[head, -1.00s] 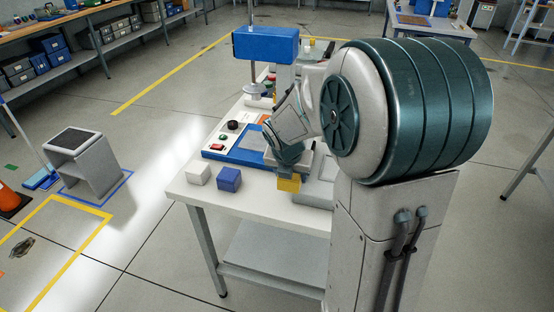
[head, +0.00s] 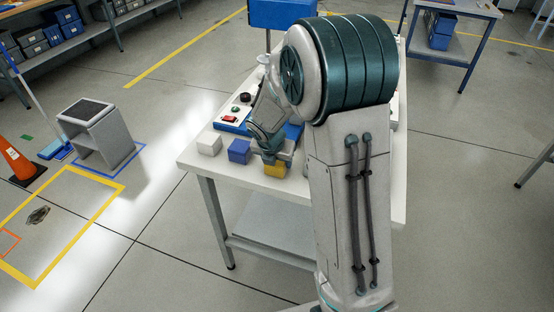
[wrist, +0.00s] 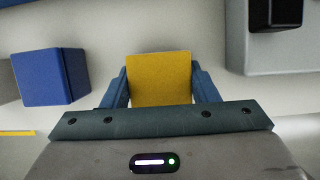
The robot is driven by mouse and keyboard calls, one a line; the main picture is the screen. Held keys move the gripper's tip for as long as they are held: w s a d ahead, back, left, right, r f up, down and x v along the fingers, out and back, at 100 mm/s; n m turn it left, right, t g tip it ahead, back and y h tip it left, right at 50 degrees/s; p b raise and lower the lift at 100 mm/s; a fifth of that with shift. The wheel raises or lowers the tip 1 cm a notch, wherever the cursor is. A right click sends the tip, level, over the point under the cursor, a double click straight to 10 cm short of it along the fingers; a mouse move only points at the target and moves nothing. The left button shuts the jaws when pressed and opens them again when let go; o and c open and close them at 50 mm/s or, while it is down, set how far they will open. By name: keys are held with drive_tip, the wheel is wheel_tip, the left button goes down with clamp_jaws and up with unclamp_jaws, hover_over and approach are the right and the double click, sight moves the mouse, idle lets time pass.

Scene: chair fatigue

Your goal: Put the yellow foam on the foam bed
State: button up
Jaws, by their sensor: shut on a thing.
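The yellow foam (head: 275,170) is a small block at the near side of the white table (head: 196,165). My gripper (head: 274,158) is over it and shut on it. In the wrist view the yellow foam (wrist: 160,78) sits between the two blue fingers of my gripper (wrist: 160,90), its flat top facing the camera. I cannot tell whether it touches the table. Behind it is a machine with a blue base (head: 228,127), partly hidden by my arm. I cannot tell for sure which surface is the foam bed.
A blue block (head: 239,151) stands just left of the foam, and a white block (head: 209,144) further left. In the wrist view the blue block (wrist: 42,77) is left, and a grey fixture (wrist: 262,45) is at upper right. A press head (head: 283,12) overhangs the machine.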

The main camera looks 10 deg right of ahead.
drive_tip(key=shift+f, duration=0.2)
drive_tip(key=o, duration=1)
drive_tip(key=shift+r, duration=0.1)
drive_tip(key=shift+r, duration=0.1)
